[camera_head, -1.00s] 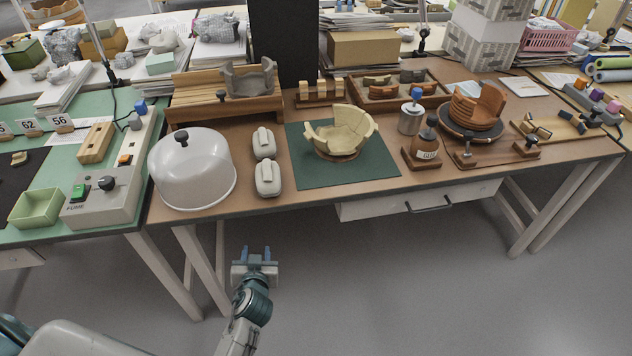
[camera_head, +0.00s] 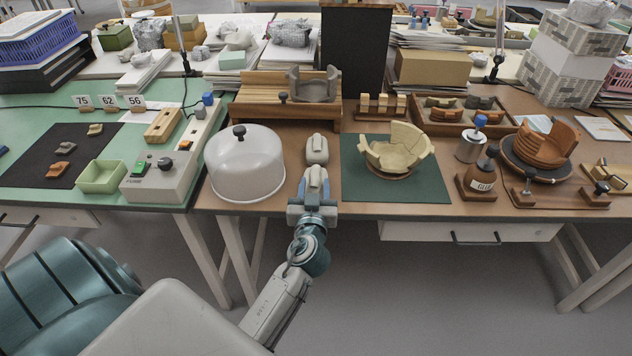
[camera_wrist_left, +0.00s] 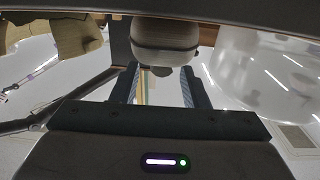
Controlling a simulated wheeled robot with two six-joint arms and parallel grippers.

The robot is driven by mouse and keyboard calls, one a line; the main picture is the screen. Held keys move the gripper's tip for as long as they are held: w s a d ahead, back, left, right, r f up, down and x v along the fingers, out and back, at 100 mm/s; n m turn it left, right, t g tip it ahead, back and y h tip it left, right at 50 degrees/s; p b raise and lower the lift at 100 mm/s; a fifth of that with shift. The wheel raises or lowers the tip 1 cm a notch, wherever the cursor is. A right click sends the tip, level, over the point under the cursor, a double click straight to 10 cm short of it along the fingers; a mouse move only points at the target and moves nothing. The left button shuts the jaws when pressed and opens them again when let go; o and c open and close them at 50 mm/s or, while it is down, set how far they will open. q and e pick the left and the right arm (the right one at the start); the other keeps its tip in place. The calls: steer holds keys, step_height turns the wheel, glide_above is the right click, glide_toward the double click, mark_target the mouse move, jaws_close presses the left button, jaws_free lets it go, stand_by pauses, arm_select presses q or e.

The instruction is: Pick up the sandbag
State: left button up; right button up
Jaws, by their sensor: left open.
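Two pale grey sandbags with a raised strap on top lie one behind the other on the brown table. The rear sandbag (camera_head: 317,149) is fully in view. The front sandbag (camera_head: 316,178) lies near the table's front edge, and its near end is partly hidden by my left gripper (camera_head: 314,190). That gripper is open, with one finger towards each side of the front bag's near end. In the left wrist view, a sandbag (camera_wrist_left: 165,38) shows just past the two spread fingertips (camera_wrist_left: 160,72). I cannot tell whether they touch it. My right gripper is out of view.
A domed cover (camera_head: 245,170) stands close to the left of the bags. A green mat (camera_head: 428,190) with a cream broken bowl (camera_head: 397,152) is close on the right. A wooden stand (camera_head: 260,110) is behind. Floor is open before the table.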

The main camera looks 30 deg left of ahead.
mark_target(315, 175)
arm_select(q)
steer(key=x, duration=0.4)
steer(key=shift+a+p, duration=0.1)
steer(key=shift+p, duration=0.25)
jaws_close()
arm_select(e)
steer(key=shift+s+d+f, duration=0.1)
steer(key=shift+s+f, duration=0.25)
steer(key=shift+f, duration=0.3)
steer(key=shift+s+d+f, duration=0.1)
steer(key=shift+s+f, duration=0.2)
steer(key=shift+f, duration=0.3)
arm_select(q)
steer(key=shift+r, duration=0.2)
